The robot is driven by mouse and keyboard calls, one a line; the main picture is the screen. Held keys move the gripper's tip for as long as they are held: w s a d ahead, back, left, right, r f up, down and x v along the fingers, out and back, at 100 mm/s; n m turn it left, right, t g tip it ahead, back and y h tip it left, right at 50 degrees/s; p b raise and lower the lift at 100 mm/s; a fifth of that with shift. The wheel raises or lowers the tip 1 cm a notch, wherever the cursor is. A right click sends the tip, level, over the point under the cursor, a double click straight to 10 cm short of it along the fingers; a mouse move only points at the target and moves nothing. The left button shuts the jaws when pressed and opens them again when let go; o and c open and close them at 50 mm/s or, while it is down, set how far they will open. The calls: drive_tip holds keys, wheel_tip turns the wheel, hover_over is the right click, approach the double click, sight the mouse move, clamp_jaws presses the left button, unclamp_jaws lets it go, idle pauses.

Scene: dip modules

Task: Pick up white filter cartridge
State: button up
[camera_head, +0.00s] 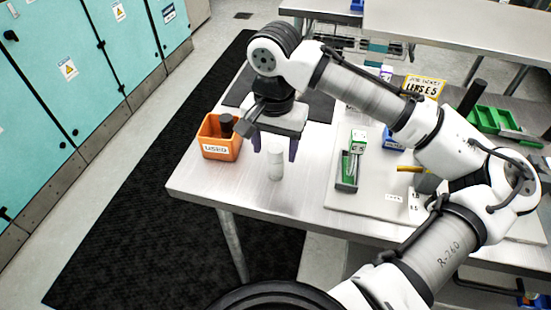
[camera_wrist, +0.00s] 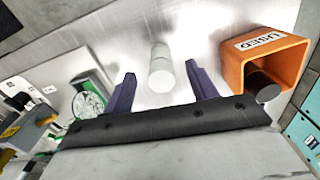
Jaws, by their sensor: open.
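The white filter cartridge (camera_head: 276,164) is a small upright white cylinder on the metal table, near its front edge. In the wrist view the cartridge (camera_wrist: 160,68) appears ahead of and between the two purple fingers. My gripper (camera_head: 275,150) is open and empty, pointing down just behind and above the cartridge in the head view. Its fingers also show in the wrist view (camera_wrist: 158,92), one on each side of the cartridge with space between. I cannot tell the exact height gap.
An orange bin (camera_head: 220,148) labelled USED stands left of the cartridge and holds a dark cylinder (camera_head: 227,124). To the right, a white board (camera_head: 345,200) bears a green-and-white module (camera_head: 350,168). Teal cabinets (camera_head: 75,75) stand left.

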sight(276, 162)
drive_tip(key=shift+w+d+f+p, duration=0.1)
drive_tip(key=shift+w+f+p, duration=0.05)
drive_tip(key=shift+f, duration=0.8)
drive_tip(key=shift+w+f+p, duration=0.15)
drive_tip(key=shift+f, duration=0.75)
drive_tip(key=c, duration=1.1)
drive_tip(key=shift+o, duration=0.2)
drive_tip(key=shift+r, duration=0.1)
